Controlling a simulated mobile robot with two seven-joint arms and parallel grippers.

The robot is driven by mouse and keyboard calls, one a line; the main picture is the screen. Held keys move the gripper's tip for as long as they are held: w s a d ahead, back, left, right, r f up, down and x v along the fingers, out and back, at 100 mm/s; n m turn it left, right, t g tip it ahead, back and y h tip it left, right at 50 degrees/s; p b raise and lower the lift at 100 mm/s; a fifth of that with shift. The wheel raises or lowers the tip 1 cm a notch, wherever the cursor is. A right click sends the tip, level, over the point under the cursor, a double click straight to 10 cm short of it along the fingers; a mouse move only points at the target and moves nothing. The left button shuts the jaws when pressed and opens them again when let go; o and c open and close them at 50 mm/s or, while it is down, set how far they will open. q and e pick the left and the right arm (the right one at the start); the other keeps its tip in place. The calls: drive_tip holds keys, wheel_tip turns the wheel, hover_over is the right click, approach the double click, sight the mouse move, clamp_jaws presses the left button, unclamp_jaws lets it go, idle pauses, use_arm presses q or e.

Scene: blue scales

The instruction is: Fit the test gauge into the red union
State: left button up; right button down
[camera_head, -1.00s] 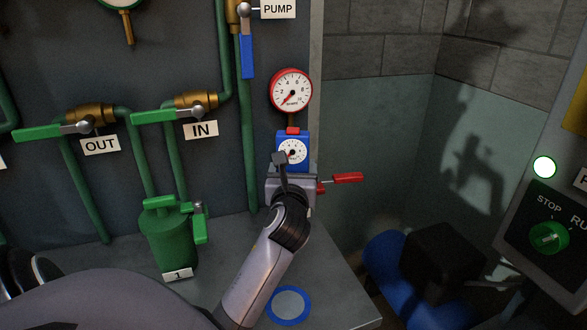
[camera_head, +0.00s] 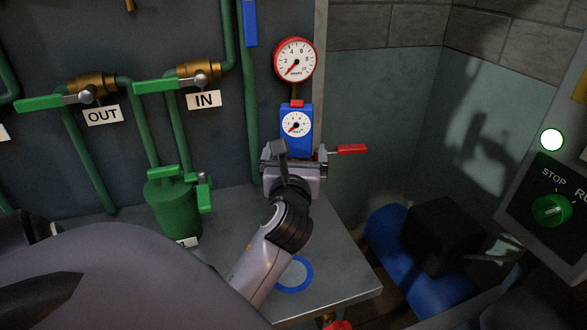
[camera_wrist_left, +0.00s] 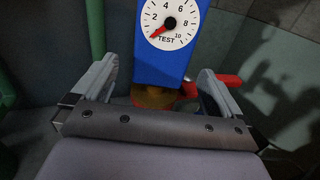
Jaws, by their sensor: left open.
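The test gauge (camera_head: 294,140) is a blue block with a white dial, upright below a red-rimmed gauge. A small red fitting (camera_head: 296,104), perhaps the red union, shows at the block's top edge. My left gripper (camera_head: 293,157) is open at the block's lower end. In the left wrist view, the blue block (camera_wrist_left: 158,65) with its TEST dial stands between and beyond my spread fingers (camera_wrist_left: 158,80), with visible gaps on both sides. A brass part (camera_wrist_left: 150,97) shows beneath it. The joint at the block's top is outside the wrist view. My right gripper is not in view.
A red lever (camera_head: 352,149) sticks out right of my left gripper. A green canister (camera_head: 173,211) and green pipes stand to the left. A blue ring (camera_head: 309,276) marks the bench. A control panel (camera_head: 545,205) is at the right.

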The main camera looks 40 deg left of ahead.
use_arm(q)
drive_tip(key=v, duration=0.5)
drive_tip(key=shift+s+d, duration=0.25)
idle(0.3)
